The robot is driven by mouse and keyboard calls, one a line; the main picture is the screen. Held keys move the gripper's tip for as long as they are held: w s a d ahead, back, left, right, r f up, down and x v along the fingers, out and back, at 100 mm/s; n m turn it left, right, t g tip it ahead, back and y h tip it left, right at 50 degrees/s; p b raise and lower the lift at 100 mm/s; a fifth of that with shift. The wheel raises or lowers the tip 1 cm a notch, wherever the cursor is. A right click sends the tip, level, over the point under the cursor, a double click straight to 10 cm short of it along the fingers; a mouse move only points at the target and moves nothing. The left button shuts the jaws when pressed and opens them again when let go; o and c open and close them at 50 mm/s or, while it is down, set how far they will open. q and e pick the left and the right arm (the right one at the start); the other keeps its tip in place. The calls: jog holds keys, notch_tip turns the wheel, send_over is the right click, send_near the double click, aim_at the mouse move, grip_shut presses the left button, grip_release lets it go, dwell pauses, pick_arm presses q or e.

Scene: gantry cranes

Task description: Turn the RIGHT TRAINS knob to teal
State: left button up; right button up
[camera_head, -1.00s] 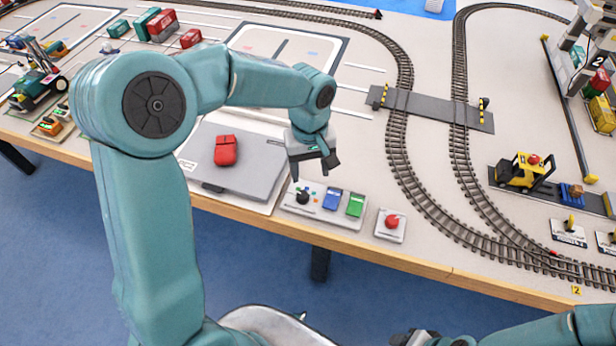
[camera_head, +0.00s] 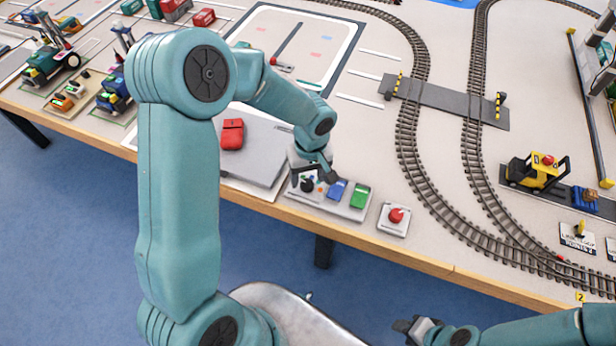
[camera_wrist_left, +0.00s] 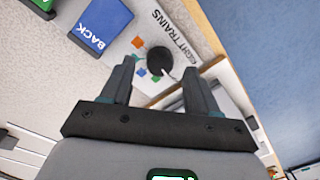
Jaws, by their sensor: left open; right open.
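The RIGHT TRAINS panel (camera_head: 330,203) is a pale plate at the table's front edge. Its round black knob (camera_wrist_left: 159,61) has a white pointer mark and small colored patches around it, including orange, green and blue. My left gripper (camera_head: 316,180) is open just above the knob, which also shows in the head view (camera_head: 307,184), partly covered by the fingers. In the left wrist view the knob lies between the fingertips (camera_wrist_left: 157,68), with a gap on each side; contact cannot be told. My right gripper (camera_head: 408,327) is open and empty, low in front of the table.
A blue BACK button (camera_wrist_left: 101,23) and a green button (camera_head: 360,196) sit beside the knob. A red button box (camera_head: 394,219) stands further right. A grey pad (camera_head: 255,160) with a red block (camera_head: 232,134) lies left. Train tracks (camera_head: 410,150) run to the right.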

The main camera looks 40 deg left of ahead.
pick_arm(q)
jog(key=shift+f, duration=0.85)
jog(key=c, duration=1)
jog(key=shift+c, duration=0.2)
